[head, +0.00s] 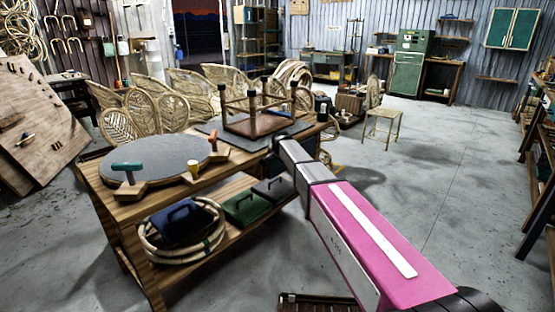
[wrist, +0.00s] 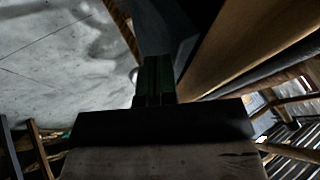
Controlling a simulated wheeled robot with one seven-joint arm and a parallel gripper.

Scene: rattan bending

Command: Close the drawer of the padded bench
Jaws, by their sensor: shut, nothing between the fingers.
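The padded bench (head: 118,212) is a wooden workbench with a round grey pad (head: 150,160) on top and an open lower shelf. My arm reaches across its right side, and my gripper is not clearly visible in the head view. In the wrist view my gripper (wrist: 157,68) shows as two dark greenish fingers, shut together and empty. A long brown wooden edge, probably the bench's, runs close to the right of the fingertips. I cannot make out the drawer or how far it is open. I cannot tell if the fingers touch anything.
A small upturned stool frame (head: 258,122) and clamps stand on the bench top. Rattan coils (head: 160,247) and cases lie on the lower shelf. Woven rattan panels (head: 170,108) stand behind. The floor to the right is mostly clear.

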